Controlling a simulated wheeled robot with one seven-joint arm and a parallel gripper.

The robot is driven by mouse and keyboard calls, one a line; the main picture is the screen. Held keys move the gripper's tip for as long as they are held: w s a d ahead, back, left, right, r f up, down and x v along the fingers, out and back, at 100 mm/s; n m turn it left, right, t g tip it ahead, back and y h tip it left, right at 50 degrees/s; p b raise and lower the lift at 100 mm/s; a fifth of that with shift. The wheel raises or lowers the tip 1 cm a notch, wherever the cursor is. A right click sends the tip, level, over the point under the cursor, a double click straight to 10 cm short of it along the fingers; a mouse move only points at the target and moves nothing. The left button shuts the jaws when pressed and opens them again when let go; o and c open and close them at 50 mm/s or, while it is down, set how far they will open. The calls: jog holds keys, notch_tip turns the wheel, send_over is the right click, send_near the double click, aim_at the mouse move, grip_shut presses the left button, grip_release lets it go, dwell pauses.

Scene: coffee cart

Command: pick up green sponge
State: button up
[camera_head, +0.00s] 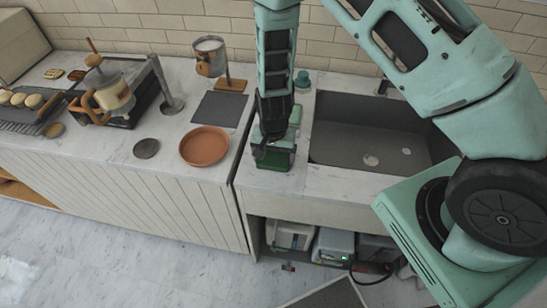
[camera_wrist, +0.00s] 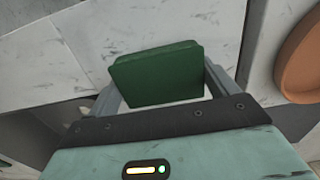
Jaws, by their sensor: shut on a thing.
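The green sponge (camera_wrist: 158,75) is a dark green block between the two fingers of my gripper (camera_wrist: 160,90) in the wrist view. The fingers touch its left and right sides. In the head view, the sponge (camera_head: 273,158) shows below my gripper (camera_head: 273,150), at the counter strip left of the sink. From these views I cannot tell whether it rests on the counter or hangs just above it.
The grey sink (camera_head: 370,135) lies right of my gripper. A terracotta dish (camera_head: 204,146), a dark mat (camera_head: 220,109) and a metal pitcher (camera_head: 209,58) on a stand are to the left. A small teal object (camera_head: 302,79) stands behind, near the wall.

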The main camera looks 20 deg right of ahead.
aim_at(273, 156)
jog(key=shift+r, duration=0.1)
notch_tip(273, 156, up, 9)
jog(key=shift+f+b, duration=0.1)
jog(key=shift+b, duration=1.1)
jog(key=shift+r, duration=0.5)
jog(key=shift+o, duration=0.5)
